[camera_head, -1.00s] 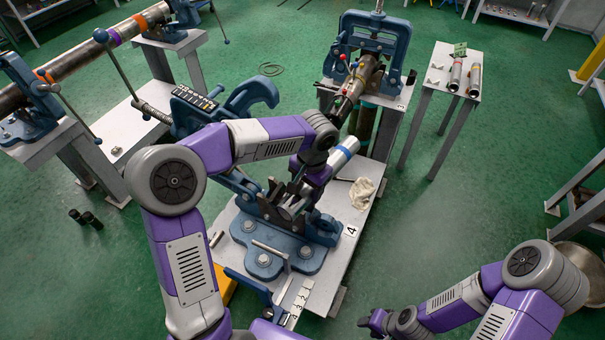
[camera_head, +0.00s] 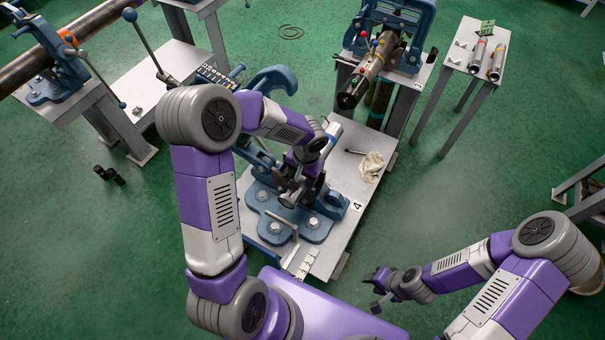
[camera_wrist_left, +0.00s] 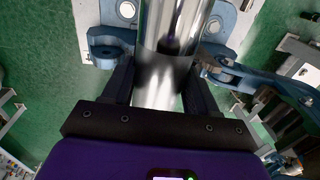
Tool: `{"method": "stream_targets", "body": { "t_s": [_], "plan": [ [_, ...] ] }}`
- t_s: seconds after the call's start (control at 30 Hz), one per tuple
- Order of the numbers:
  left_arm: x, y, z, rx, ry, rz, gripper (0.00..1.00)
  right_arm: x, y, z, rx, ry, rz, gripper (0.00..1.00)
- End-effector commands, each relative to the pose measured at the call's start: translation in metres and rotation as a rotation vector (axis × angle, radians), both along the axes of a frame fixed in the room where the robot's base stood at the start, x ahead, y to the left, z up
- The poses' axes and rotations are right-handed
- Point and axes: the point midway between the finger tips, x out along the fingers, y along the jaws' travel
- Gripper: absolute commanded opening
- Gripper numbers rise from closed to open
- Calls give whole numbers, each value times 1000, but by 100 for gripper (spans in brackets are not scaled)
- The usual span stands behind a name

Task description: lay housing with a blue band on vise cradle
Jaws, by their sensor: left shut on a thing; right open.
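The housing is a shiny silver tube (camera_wrist_left: 168,30) between the fingers of my left gripper (camera_wrist_left: 162,80) in the left wrist view. In the head view its pale far end with a bluish band (camera_head: 331,134) shows beyond my left wrist. My left gripper (camera_head: 298,184) is shut on it, over the blue vise (camera_head: 290,228) on the table marked 4. Blue vise parts (camera_wrist_left: 110,42) lie on both sides of the tube. My gripper hides the contact, so I cannot tell whether the tube touches the cradle. My right gripper (camera_head: 380,284) is open and empty, away from the table.
A white cloth (camera_head: 372,166) lies on the right of the table (camera_head: 345,180). Another vise (camera_head: 398,35) holds a pipe with coloured knobs behind it. A small stand (camera_head: 461,60) carries two silver tubes at the back right. A long pipe (camera_head: 80,40) crosses the back left.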

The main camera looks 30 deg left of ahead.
Motion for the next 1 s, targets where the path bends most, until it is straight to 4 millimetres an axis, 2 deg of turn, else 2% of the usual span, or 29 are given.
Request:
{"method": "stream_targets", "body": {
  "t_s": [0.33,1.0],
  "plan": [
    [-4,1,-1,-1,-11,-1,0,0,0,-10,0,0,0,43],
    [-1,36,-48,-1,-9,0,0,0,0,-49,0,0,0,43]
  ]
}}
